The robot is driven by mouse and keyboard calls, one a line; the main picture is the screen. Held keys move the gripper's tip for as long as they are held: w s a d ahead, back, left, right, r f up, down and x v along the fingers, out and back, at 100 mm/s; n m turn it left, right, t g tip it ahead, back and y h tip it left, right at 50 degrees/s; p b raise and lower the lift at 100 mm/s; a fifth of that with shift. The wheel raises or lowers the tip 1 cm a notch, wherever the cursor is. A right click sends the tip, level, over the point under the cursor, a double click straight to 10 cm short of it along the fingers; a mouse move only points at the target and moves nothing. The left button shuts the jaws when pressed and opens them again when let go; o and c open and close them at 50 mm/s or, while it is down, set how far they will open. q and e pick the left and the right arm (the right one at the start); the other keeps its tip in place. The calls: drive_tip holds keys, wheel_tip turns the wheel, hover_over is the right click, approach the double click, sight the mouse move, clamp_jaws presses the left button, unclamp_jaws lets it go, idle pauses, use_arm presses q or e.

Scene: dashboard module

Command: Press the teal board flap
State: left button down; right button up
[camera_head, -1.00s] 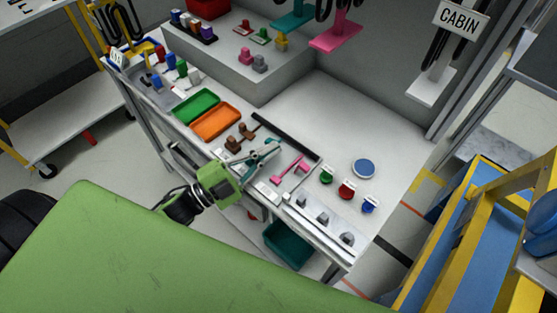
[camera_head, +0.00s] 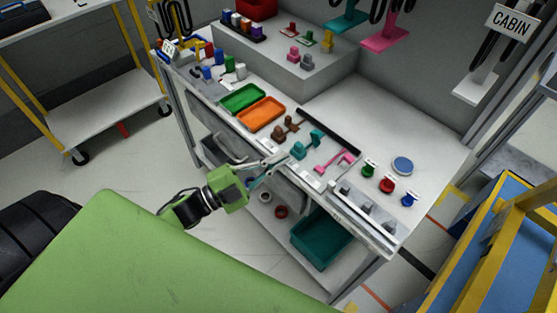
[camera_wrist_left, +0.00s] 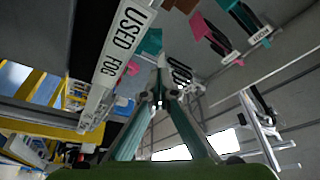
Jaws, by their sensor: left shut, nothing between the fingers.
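A teal piece (camera_head: 308,144) stands on the tabletop in the head view, between a brown piece (camera_head: 284,129) and a pink piece (camera_head: 337,160). Its upright parts show; I cannot tell how far its flap is pressed. My left gripper (camera_head: 282,160) is shut and empty at the table's front edge, just left of and apart from the teal piece. In the left wrist view the teal fingers (camera_wrist_left: 160,78) meet at their tips. My right gripper is not in view.
Green (camera_head: 243,98) and orange (camera_head: 261,114) trays lie left of the brown piece. Green, red and blue buttons and a blue disc (camera_head: 402,165) are at the right. A teal bin (camera_head: 322,240) sits on the lower shelf. Teal and pink holders (camera_head: 388,38) hang behind.

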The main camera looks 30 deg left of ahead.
use_arm(q)
drive_tip(key=s+d+r+n+y+p, duration=0.2)
drive_tip(key=d+r+n+y+p, duration=0.2)
drive_tip(key=d+r+y, duration=0.2)
drive_tip(key=d+y, duration=0.2)
drive_tip(key=y, duration=0.1)
drive_tip(key=shift+s+d+n, duration=0.3)
drive_tip(key=shift+s+d, duration=0.1)
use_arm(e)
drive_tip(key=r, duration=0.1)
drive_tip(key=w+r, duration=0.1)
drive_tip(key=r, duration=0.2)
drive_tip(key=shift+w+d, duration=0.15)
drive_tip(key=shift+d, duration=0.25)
use_arm(q)
drive_tip(key=shift+f, duration=0.1)
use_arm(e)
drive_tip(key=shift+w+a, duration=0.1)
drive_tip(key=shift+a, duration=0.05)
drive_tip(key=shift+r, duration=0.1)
